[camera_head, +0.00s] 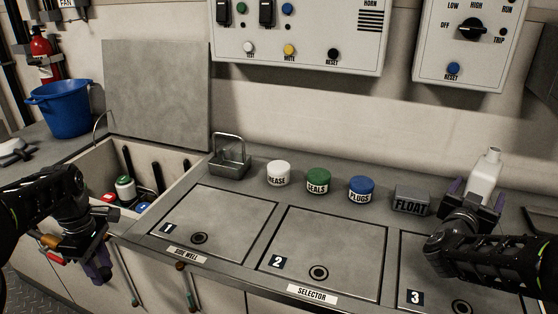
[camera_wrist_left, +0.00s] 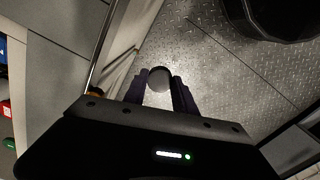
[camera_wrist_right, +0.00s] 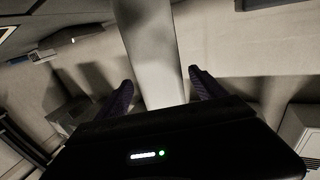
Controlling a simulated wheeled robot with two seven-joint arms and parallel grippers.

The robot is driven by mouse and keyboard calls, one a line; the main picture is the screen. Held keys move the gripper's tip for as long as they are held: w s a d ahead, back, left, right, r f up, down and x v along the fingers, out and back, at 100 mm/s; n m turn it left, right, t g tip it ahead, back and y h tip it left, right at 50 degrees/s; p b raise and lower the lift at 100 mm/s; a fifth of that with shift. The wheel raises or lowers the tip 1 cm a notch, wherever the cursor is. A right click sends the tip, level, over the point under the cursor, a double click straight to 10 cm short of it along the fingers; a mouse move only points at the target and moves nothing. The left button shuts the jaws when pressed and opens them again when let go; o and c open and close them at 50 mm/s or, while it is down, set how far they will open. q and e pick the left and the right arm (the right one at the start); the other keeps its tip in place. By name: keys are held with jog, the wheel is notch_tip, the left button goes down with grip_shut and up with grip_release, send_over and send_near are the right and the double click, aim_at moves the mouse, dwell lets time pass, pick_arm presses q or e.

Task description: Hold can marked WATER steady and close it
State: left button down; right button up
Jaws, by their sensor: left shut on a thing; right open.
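A white can (camera_head: 485,175) with a narrower top stands at the back right of the counter. No WATER marking shows on it. My right gripper (camera_head: 477,196) is open with a finger on each side of the can; in the right wrist view the white body (camera_wrist_right: 152,50) lies between the fingers, with a gap at each. My left gripper (camera_head: 100,268) is at the far left, low in front of the open bin and far from the can. In the left wrist view it is shut on a small round grey-white piece (camera_wrist_left: 159,79), perhaps a cap.
An open bin (camera_head: 172,196) holds green, red and blue pieces. Jars marked with GREASE partly hidden (camera_head: 278,174), SEALS (camera_head: 318,181) and PLUGS (camera_head: 361,189) stand along the back, beside a grey FLOAT block (camera_head: 410,200) and a wire-handled basket (camera_head: 230,163). Numbered hatches are clear.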

jog(key=b+x, duration=0.1)
jog(key=x, duration=0.4)
jog(key=shift+w+f, duration=0.1)
dwell(0.7)
jog(key=c, duration=1.5)
